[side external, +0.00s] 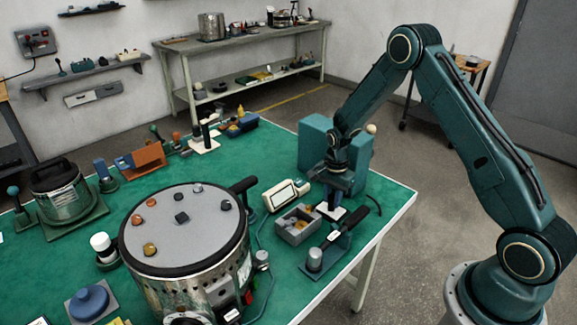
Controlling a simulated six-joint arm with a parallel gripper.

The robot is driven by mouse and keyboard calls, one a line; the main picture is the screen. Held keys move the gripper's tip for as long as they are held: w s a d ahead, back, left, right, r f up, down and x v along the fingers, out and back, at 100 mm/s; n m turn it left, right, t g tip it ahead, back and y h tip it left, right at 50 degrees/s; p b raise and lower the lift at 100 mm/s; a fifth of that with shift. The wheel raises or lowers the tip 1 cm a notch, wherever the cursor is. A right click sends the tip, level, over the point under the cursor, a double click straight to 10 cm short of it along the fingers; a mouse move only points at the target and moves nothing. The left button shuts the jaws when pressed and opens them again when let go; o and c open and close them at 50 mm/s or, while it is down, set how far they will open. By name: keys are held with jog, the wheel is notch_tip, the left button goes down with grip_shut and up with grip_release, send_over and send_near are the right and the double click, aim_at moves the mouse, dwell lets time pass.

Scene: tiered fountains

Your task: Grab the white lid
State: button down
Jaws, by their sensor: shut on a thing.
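My gripper (332,196) points down over the right part of the green table, in front of a teal block. It is shut on a small flat white piece with a dark upright part, which looks like the white lid (331,212). The fingers and the dark part blend together, so the exact grip is hidden. I cannot tell whether the white piece touches the table. A white-topped round knob (101,242) stands apart at the left, beside the large round pot.
The large pot (185,230) with a grey top fills the front middle. A grey tray (297,225) of small parts, a cream handheld device (286,194) and a dark lever tool (336,240) lie close to my gripper. The teal block (318,140) stands behind it. Green table (225,170) is clear at centre.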

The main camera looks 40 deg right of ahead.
aim_at(332, 196)
notch_tip(332, 196, up, 20)
dwell(0.9)
dwell(0.5)
